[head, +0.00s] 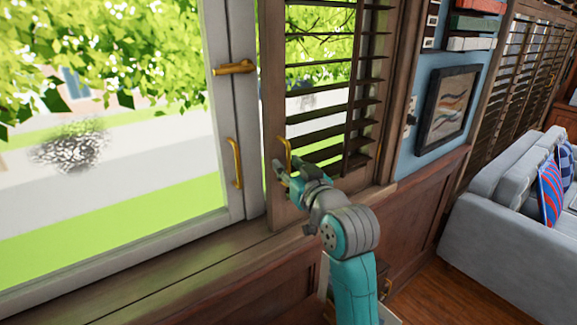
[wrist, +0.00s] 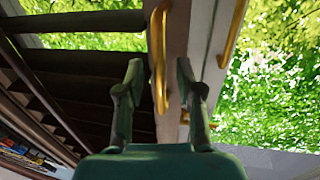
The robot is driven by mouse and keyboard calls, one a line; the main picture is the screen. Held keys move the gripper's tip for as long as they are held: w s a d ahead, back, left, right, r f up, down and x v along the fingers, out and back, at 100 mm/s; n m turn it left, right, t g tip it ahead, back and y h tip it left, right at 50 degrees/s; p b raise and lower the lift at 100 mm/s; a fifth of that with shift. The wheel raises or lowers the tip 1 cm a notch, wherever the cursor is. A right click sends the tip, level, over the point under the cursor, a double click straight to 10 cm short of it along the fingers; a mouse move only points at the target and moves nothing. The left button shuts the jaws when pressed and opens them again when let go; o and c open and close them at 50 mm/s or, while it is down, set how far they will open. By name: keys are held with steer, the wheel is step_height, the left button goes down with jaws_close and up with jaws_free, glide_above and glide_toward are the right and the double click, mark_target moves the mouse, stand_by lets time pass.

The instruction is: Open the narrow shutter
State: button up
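The narrow shutter (head: 335,100) is a dark wood louvered panel beside the white-framed window in the head view. Its slats also show in the wrist view (wrist: 85,60). A brass bar handle (head: 284,152) stands upright on the shutter's left stile. My gripper (head: 286,170) is at the lower part of this handle. In the wrist view my gripper (wrist: 160,72) is open, with one finger on each side of the shutter handle (wrist: 158,60). Gaps show between the fingers and the handle. Whether the shutter stands slightly ajar I cannot tell.
The white window frame (head: 228,120) at left carries a brass lever (head: 235,67) and its own bar handle (head: 237,163). A wooden sill (head: 130,285) runs below. A framed picture (head: 447,105) hangs at right. A grey sofa (head: 505,200) stands farther right.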

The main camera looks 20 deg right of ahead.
steer(key=shift+w, duration=0.2)
jaws_close()
steer(key=shift+s, duration=0.1)
